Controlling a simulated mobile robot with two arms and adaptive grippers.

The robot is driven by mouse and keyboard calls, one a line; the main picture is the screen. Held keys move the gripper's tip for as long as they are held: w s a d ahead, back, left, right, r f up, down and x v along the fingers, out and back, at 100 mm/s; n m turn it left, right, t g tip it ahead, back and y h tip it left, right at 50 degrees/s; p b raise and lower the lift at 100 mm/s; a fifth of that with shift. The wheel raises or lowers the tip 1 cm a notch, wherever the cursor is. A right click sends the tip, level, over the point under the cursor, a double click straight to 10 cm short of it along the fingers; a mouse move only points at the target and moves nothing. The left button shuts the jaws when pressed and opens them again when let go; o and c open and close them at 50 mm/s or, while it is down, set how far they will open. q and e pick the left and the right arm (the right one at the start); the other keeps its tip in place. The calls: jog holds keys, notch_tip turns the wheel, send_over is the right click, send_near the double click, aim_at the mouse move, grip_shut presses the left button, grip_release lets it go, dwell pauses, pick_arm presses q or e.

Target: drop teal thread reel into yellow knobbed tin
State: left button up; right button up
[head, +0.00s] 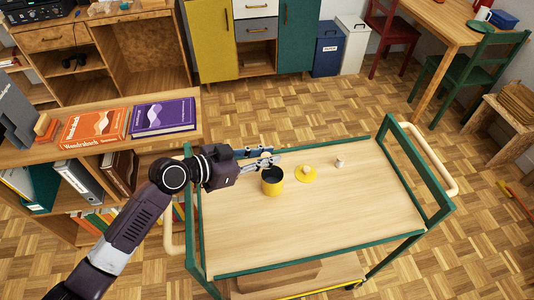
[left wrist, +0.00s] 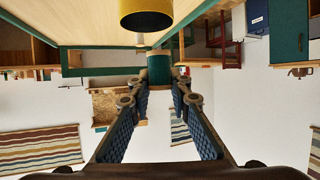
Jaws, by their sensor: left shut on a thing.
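The yellow tin (head: 272,186) stands open on the trolley top, its dark inside showing. Its yellow knobbed lid (head: 306,174) lies to its right. My left gripper (head: 266,158) is above the tin's far rim in the head view. In the left wrist view, which is upside down, my left gripper (left wrist: 159,92) is shut on the teal thread reel (left wrist: 159,69), held between both fingertips. The tin (left wrist: 146,14) shows at that view's top edge, apart from the reel. The reel is hard to make out in the head view. My right gripper is not in view.
The trolley (head: 300,225) has a wooden top with a green frame. A small pale object (head: 340,161) stands right of the lid. A low bookshelf with an orange book (head: 95,128) and a purple book (head: 164,116) is at left. The trolley's right part is clear.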

pick_arm(q)
jog(key=o, duration=1)
jog(key=shift+c, duration=0.2)
jog(key=shift+s+a+r, duration=0.1)
jog(key=shift+a, duration=0.05)
jog(key=v, duration=1.1)
jog(key=shift+a, duration=0.3)
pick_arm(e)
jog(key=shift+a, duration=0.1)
pick_arm(q)
jog(key=shift+s+r, duration=0.15)
